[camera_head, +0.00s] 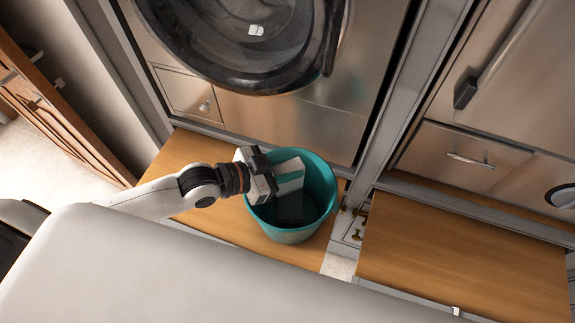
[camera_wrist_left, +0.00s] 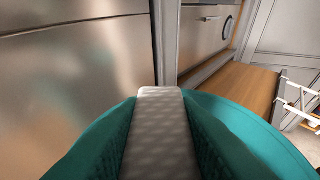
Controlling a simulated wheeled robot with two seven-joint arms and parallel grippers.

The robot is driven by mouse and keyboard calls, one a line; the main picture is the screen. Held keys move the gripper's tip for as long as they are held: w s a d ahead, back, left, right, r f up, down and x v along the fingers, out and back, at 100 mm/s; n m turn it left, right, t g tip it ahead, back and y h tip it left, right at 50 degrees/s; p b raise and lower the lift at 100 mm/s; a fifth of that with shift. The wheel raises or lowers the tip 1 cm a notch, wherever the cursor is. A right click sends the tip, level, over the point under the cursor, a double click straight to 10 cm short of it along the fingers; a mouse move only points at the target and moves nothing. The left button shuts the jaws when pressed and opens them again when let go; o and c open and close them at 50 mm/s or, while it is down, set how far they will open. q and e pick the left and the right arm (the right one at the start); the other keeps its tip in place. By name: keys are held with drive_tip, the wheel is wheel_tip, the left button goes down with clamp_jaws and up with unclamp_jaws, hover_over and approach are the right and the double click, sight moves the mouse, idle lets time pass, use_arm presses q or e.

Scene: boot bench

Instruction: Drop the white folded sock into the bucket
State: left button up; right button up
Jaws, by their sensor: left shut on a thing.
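The teal bucket (camera_head: 292,236) stands upright on the wooden bench in front of the washing machine. My left gripper (camera_head: 277,182) reaches in from the left over the bucket's rim. It is shut on the white folded sock (camera_head: 290,166), held over the bucket's mouth. In the left wrist view the sock (camera_wrist_left: 160,132) shows as a pale, dimpled strip pointing ahead, with the bucket (camera_wrist_left: 245,128) spread around and beneath it. The sock's lower end and the bucket's bottom are partly hidden. My right gripper is in neither view.
A washing machine (camera_head: 290,115) with a round dark door stands right behind the bucket. The left wooden bench top (camera_head: 205,220) is bare around the bucket. A second bench top (camera_head: 460,255) to the right is mostly clear. Metal drawers and a handle (camera_head: 470,160) are behind it.

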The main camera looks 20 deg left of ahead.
use_arm(q)
drive_tip(key=o, duration=1)
drive_tip(key=shift+a, duration=0.1)
drive_tip(key=shift+s+a+r, duration=0.1)
drive_tip(key=shift+s+a, duration=0.1)
drive_tip(key=shift+s, duration=0.05)
drive_tip(key=v, duration=1.1)
drive_tip(key=shift+r, duration=0.15)
drive_tip(key=shift+s, duration=0.1)
